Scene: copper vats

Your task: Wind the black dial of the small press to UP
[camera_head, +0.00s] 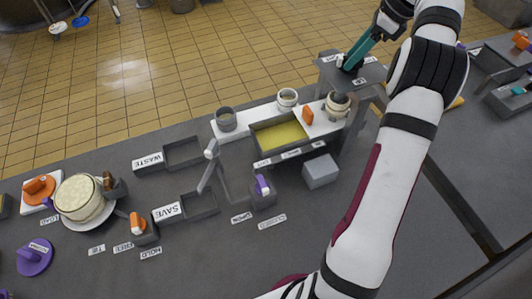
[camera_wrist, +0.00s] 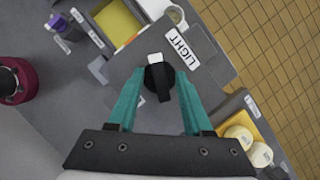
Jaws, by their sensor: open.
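The black dial (camera_wrist: 158,76) sits on the flat grey top of a small stand (camera_wrist: 123,70), which I take for the small press. A small white patch shows at the dial's upper edge in the wrist view. My gripper (camera_wrist: 161,82) is open, with one teal finger on each side of the dial. I cannot tell whether either finger touches it. In the head view my gripper (camera_head: 348,64) points down at the stand's top (camera_head: 372,74), at the upper right. There the fingers largely hide the dial. A label reading LIGHT (camera_wrist: 180,47) lies beside it; no UP label is readable.
A yellow-floored tray (camera_head: 256,150) and white pots (camera_head: 288,98) stand left of the stand. A grey block (camera_head: 320,171) is in front. Tiled floor is beyond the counter.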

